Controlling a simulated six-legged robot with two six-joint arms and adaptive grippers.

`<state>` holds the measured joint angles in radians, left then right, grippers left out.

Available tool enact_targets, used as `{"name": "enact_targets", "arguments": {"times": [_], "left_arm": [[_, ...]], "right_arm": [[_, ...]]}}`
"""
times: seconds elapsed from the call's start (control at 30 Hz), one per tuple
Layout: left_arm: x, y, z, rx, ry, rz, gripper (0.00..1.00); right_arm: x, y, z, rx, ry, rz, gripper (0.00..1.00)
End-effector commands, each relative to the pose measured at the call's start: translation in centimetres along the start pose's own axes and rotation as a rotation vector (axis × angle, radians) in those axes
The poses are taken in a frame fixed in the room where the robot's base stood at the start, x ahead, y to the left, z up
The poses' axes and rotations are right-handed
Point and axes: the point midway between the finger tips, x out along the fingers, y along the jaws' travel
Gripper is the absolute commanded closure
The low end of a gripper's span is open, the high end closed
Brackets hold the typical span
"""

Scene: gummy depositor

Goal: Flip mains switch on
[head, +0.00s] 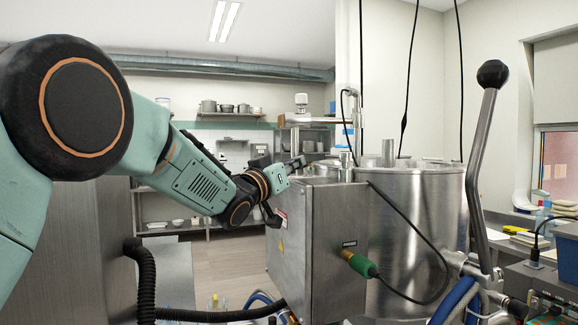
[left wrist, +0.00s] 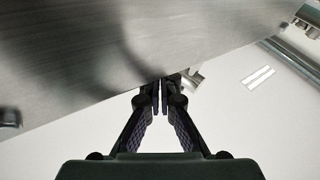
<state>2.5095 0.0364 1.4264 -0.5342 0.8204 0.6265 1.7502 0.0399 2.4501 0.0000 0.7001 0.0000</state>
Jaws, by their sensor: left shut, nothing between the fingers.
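A steel control box (head: 335,235) stands at the centre of the head view, in front of a round steel kettle (head: 415,220). I cannot make out the mains switch for certain. A small grey metal part (left wrist: 191,78) shows just beyond my fingertips in the left wrist view, but I cannot tell what it is. My left gripper (head: 285,173) is at the upper left edge of the box. In the left wrist view its fingers (left wrist: 160,95) are shut and empty, close to a brushed steel surface (left wrist: 100,65). Whether they touch it is unclear. My right gripper is not in view.
A green plug (head: 358,264) with a black cable sits on the box's front. A tall lever with a black knob (head: 492,74) stands at the right. A black corrugated hose (head: 146,280) runs low at the left. Shelves with pots (head: 222,107) are far back.

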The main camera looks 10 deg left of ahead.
Motion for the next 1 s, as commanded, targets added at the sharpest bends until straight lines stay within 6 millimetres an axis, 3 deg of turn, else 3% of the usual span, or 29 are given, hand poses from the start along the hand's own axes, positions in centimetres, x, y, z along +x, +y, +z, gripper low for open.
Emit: {"name": "enact_targets", "arguments": {"times": [0.5, 1.0], "left_arm": [[1.6, 1.7, -1.1, 0.001, 0.003, 0.001, 1.00], [1.4, 1.8, -1.3, 0.000, 0.003, 0.001, 1.00]], "right_arm": [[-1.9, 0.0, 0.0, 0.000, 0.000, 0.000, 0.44], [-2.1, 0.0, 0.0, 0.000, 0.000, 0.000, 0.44]]}}
